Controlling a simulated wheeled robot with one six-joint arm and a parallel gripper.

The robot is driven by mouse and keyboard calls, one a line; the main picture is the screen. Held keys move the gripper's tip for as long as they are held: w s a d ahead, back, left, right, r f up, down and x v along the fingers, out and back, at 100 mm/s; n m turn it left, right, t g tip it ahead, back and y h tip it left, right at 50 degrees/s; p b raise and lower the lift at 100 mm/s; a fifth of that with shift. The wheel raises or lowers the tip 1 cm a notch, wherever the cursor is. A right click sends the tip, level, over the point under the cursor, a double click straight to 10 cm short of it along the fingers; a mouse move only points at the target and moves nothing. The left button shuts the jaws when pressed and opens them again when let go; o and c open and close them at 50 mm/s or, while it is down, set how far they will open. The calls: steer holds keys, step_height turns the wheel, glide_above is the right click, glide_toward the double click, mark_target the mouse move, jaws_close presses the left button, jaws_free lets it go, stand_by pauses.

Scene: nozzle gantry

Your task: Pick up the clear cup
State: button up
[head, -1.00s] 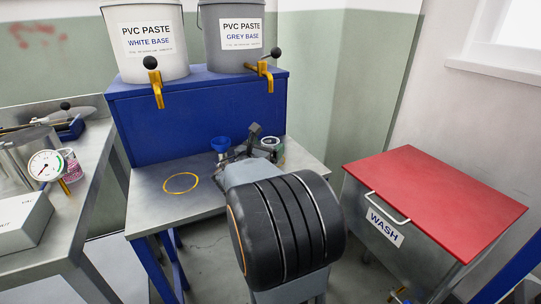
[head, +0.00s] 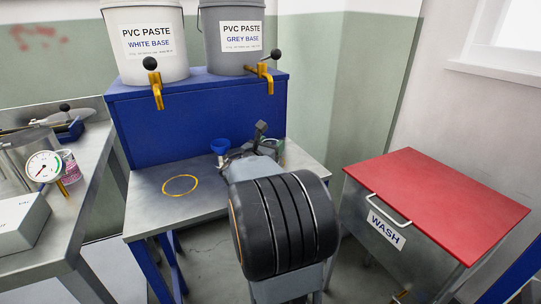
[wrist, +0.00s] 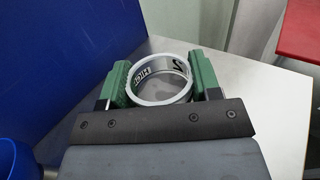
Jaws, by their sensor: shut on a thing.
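The clear cup (wrist: 160,92) shows in the wrist view as a round, see-through cup with a pale rim and dark printing on its wall. My gripper (wrist: 160,82) has its two green-padded fingers on either side of the cup, shut on it. The cup stands upright over the steel table; I cannot tell whether its base touches the table. In the head view my gripper is mostly hidden behind my own arm at the right of the table, and the cup cannot be made out clearly there.
A blue funnel-like cup (head: 220,146) stands left of my gripper. The steel table (head: 150,205) has a yellow ring (head: 180,185) with clear room around it. Behind are a blue stand (head: 190,120) and brass taps (head: 157,92). A red-lidded wash bin (head: 440,205) is at right.

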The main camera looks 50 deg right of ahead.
steer(key=c, duration=0.3)
steer(key=shift+r, duration=0.1)
